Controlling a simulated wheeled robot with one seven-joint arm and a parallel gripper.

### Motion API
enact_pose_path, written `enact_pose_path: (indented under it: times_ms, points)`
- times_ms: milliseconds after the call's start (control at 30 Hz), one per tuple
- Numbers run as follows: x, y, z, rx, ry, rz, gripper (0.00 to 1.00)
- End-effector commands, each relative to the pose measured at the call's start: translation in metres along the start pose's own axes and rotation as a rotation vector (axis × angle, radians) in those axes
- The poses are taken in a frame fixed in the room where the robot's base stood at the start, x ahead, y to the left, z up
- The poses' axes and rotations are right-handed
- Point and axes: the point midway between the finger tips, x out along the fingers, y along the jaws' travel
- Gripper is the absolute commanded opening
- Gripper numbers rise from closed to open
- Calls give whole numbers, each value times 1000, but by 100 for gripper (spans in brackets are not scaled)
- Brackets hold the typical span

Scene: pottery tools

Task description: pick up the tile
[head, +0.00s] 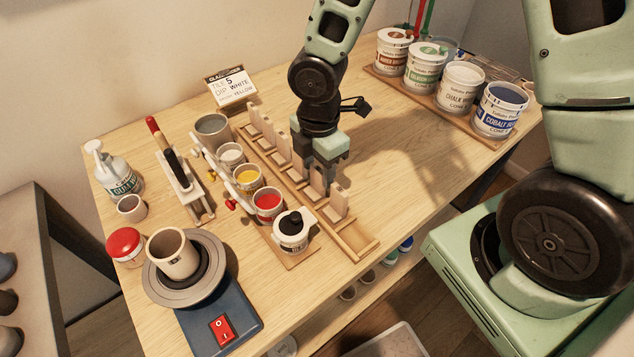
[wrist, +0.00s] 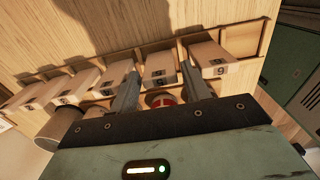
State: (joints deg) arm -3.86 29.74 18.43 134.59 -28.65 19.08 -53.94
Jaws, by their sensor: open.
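Several pale upright tiles stand in a row in a long wooden rack (head: 362,240), with small dark number labels. A card (head: 232,90) behind reads "TILE 5 DIP WHITE", with a line ending in "YELLOW". My gripper (head: 320,178) is open and low over the near part of the row. In the wrist view, its two grey fingers (wrist: 160,85) stand on either side of one tile (wrist: 159,64), whose number is too small to read surely. I cannot tell whether the fingers touch it. The end tile (head: 338,203) stands just to the right, outside the fingers.
A banding wheel (head: 190,285) with a clay cup is at front left. Paint tubs (head: 461,88) line the back right. The table right of the rack is clear.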

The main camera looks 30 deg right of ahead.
Motion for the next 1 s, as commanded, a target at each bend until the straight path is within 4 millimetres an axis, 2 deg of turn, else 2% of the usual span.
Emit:
enact_pose_path:
  times_ms: [233,367,567,700,1000]
  points:
    - [36,-1,-4,-3,-1,-4,47]
    - [43,0,-3,-1,-1,-1,47]
    - [43,0,-3,0,-1,0,47]
    - [43,0,-3,0,-1,0,12]
    - [41,0,-3,0,0,0,13]
